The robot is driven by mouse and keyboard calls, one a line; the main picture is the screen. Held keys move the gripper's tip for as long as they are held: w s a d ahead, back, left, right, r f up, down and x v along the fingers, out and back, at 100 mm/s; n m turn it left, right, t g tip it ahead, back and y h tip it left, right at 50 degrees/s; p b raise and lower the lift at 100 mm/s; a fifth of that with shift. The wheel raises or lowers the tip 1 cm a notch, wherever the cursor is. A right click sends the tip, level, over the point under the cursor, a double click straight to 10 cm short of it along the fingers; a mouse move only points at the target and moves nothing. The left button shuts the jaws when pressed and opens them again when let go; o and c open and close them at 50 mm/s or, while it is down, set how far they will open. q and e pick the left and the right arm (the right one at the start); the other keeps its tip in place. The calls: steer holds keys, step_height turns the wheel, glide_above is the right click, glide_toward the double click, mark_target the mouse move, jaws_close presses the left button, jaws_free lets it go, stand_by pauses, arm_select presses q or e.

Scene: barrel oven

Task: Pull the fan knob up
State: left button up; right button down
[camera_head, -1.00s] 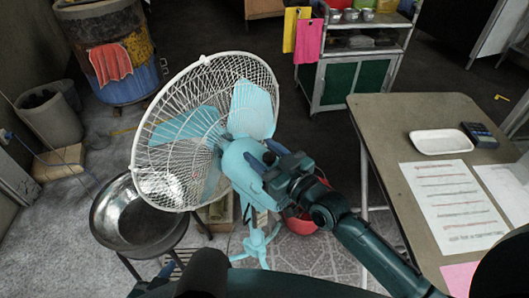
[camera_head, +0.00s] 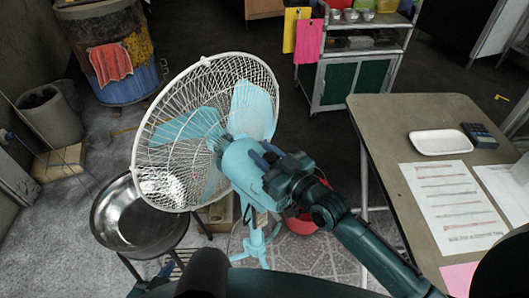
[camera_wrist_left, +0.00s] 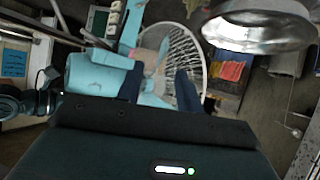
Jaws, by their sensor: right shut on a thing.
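The light blue fan has a white wire guard and a rounded motor housing (camera_head: 238,160), left of centre in the head view. My right gripper (camera_head: 262,155) reaches in from the right. Its dark blue fingers are shut at the top rear of the housing, on the fan knob, which the fingers hide. In the left wrist view the housing (camera_wrist_left: 92,75) is at the left, with the guard behind it. My left gripper (camera_wrist_left: 158,90) is open, its two dark fingers apart with nothing held between them, in front of the fan. In the head view I cannot make out its fingers.
A metal bowl (camera_head: 130,222) on a stand is left of the fan. A table (camera_head: 385,118) with papers and a white tray (camera_head: 441,143) is at the right. A red bucket (camera_head: 301,222) is under my right arm. Floor beyond the fan is open.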

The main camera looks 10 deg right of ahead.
steer(key=shift+r+p, duration=0.4)
steer(key=shift+r, duration=0.25)
steer(key=shift+r+p, duration=0.2)
steer(key=shift+p, duration=0.1)
steer(key=shift+f, duration=0.1)
steer(key=c, duration=1.1)
jaws_free()
arm_select(q)
steer(key=shift+a+r, duration=0.25)
arm_select(e)
steer(key=shift+s, duration=0.1)
steer(key=shift+s+d+f, duration=0.1)
steer(key=shift+s+d, duration=0.1)
steer(key=shift+s, duration=0.1)
arm_select(q)
steer(key=shift+d+f+b, duration=0.1)
steer(key=shift+d+b, duration=0.1)
steer(key=shift+b, duration=0.45)
arm_select(e)
steer(key=shift+v, duration=6.15)
